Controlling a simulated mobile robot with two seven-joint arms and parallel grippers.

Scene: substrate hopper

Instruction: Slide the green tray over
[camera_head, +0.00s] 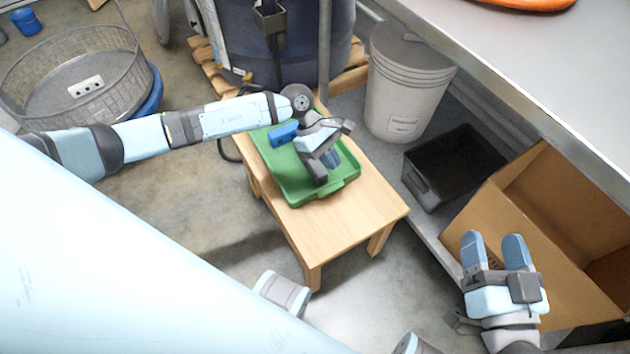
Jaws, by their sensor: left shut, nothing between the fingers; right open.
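The green tray (293,178) lies on a small wooden table (350,212) in the middle of the head view. It sits toward the table's far left part, with bare wood at the near and right side. A small blue object (283,134) is at the tray's far part. My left gripper (329,160) is shut and empty, over the tray and hiding part of it. I cannot tell whether it touches the tray. My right gripper (494,244) is open and empty, at the lower right, in front of a cardboard box.
An open cardboard box (565,215) stands at the right, beside a black bin (452,165). A lidded grey bucket (408,80) and a large dark drum (290,45) on a pallet stand behind the table. A wire basket (75,75) is at far left. A grey worktop (560,75) overhangs upper right.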

